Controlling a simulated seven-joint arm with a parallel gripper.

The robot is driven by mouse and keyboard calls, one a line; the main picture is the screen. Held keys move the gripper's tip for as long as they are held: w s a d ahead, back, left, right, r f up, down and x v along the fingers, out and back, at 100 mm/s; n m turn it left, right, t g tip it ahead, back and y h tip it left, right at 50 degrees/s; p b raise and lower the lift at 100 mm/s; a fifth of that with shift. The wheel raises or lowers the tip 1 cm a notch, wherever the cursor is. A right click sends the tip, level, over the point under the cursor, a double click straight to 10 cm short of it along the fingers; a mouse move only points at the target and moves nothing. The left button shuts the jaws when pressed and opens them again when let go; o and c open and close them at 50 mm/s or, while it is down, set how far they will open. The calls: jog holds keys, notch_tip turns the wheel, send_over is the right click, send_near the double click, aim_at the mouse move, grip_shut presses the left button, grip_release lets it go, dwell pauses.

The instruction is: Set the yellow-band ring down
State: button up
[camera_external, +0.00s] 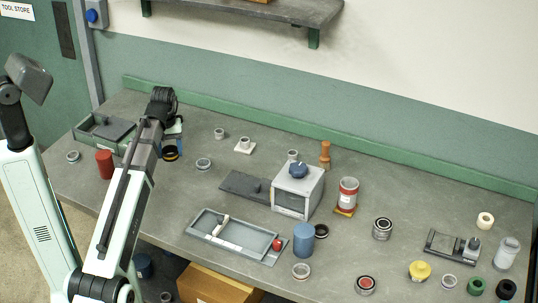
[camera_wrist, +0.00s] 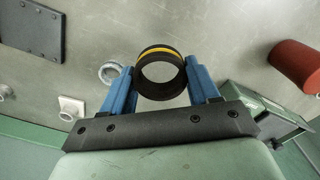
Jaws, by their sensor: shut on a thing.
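The yellow-band ring (camera_wrist: 160,52) is black with a yellow stripe and an open centre. In the wrist view it sits between the two blue fingers of my gripper (camera_wrist: 160,80), which are shut on it from both sides. In the external view the ring (camera_external: 170,154) shows at the back left of the bench, just right of my arm, beside a blue finger of my gripper (camera_external: 172,140). The arm hides part of the gripper there. I cannot tell whether the ring touches the bench or hangs just above it.
A red cylinder (camera_external: 105,164) and a green tray (camera_external: 92,124) stand left of my gripper. A grey ring (camera_external: 203,164) and a white square-based piece (camera_external: 244,146) lie to the right. A grey box with a blue knob (camera_external: 297,190) stands mid-bench. Bare bench lies in front of the grey ring.

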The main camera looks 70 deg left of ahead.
jog(key=w+d+m, duration=0.4)
jog(key=w+d, duration=0.7)
jog(key=w, duration=0.2)
jog(key=m, duration=1.3)
send_over(346, 248)
jog(key=shift+d+f, duration=0.1)
jog(key=shift+f, duration=4.7)
jog(key=shift+f, duration=0.15)
jog(key=o, duration=1.2)
notch_tip(346, 248, up, 12)
jog(key=shift+r, duration=0.15)
